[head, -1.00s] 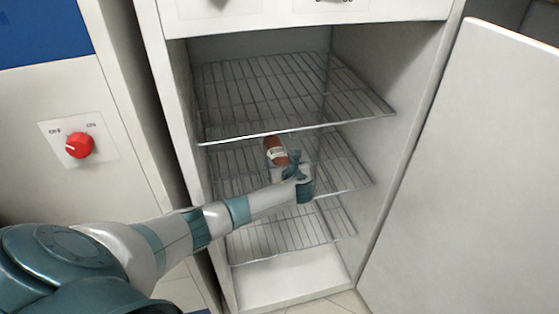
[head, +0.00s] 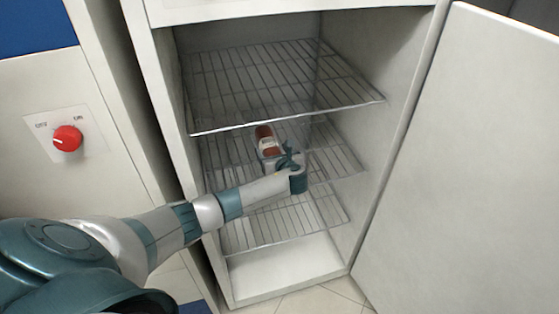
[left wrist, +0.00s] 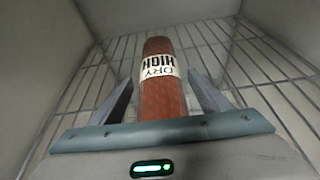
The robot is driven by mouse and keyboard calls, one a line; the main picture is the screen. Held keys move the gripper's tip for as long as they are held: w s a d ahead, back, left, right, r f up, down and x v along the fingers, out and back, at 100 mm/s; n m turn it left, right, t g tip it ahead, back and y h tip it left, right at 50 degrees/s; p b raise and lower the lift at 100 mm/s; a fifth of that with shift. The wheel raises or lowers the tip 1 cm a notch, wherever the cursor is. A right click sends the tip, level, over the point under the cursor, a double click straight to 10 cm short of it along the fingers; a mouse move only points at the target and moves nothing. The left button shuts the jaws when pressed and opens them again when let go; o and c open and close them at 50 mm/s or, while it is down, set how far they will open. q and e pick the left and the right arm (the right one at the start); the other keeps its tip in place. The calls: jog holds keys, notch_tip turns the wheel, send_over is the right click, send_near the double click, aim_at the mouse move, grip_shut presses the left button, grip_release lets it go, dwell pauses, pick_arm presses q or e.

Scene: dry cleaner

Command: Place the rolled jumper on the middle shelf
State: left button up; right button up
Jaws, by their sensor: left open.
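The rolled jumper is a reddish-brown roll with a white label band. It lies on the wire middle shelf (head: 340,168) inside the open cabinet, and its far part (head: 263,132) shows in the head view. My left gripper (head: 279,152) is at its near end, over the same shelf. In the left wrist view, the rolled jumper (left wrist: 164,98) lies lengthwise between the two fingers of my left gripper (left wrist: 160,78). The fingers are open, with a gap on each side of the roll. The near end of the roll is hidden by the gripper body. My right gripper is not in view.
A wire top shelf (head: 280,85) hangs close above my left gripper, and a lower wire shelf (head: 260,227) is below. The cabinet door (head: 465,170) stands open at the right. The rest of the middle shelf is bare. A red knob (head: 67,139) is on the left unit.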

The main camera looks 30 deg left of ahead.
pick_arm(q)
jog(key=b+v, duration=0.1)
jog(key=v, duration=0.8)
jog(key=shift+s+d+r, duration=0.25)
jog(key=shift+s+d, duration=0.2)
